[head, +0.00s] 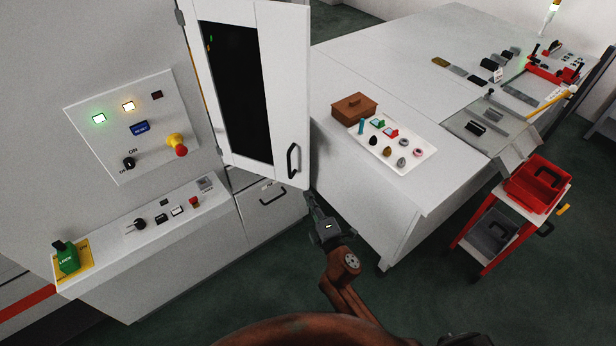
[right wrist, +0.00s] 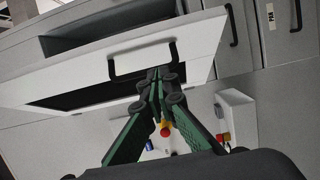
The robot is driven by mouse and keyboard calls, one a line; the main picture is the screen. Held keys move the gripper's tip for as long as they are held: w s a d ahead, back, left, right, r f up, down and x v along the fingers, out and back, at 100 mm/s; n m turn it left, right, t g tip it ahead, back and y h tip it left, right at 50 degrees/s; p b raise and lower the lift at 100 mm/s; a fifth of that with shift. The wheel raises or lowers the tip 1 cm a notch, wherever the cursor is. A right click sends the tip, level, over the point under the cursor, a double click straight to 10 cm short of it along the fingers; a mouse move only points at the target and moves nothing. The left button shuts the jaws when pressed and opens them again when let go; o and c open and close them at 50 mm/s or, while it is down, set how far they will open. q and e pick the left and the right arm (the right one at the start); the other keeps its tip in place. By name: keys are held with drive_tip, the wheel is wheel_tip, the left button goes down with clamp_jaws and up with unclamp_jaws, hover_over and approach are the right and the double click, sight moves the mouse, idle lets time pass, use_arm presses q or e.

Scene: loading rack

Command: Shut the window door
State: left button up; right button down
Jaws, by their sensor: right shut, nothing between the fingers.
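The window door (head: 277,165) is a white panel with a dark pane (head: 238,95). It stands ajar, swung out from the grey machine cabinet, with hinges on its left edge. Its black handle (head: 292,160) is near the lower right corner. In the right wrist view the door (right wrist: 200,55) crosses the upper part, with its handle (right wrist: 113,68) just at the fingertips. My right gripper (head: 309,197) is shut and empty, just below the door's lower right corner; its fingertips (right wrist: 160,74) overlap the handle in the wrist view. I cannot tell whether they touch. My left gripper is not in view.
A control panel (head: 80,120) with lit buttons and a red emergency stop (head: 177,144) is left of the door. A drawer handle (head: 272,198) is below. A white table (head: 350,70) with small parts and a red-framed cart (head: 480,225) stand to the right.

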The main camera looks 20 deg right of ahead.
approach(303, 168)
drive_tip(key=w+a, duration=0.2)
drive_tip(key=a, duration=0.1)
drive_tip(key=w, duration=0.1)
drive_tip(key=w+d, duration=0.1)
drive_tip(key=w, duration=0.1)
drive_tip(key=shift+w+d+p, duration=0.1)
drive_tip(key=shift+d+p, duration=0.25)
drive_tip(key=shift+p, duration=0.05)
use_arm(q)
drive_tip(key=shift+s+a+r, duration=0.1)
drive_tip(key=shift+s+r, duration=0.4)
use_arm(e)
drive_tip(key=shift+w+d, duration=0.3)
drive_tip(key=shift+w, duration=0.05)
drive_tip(key=shift+d, duration=0.1)
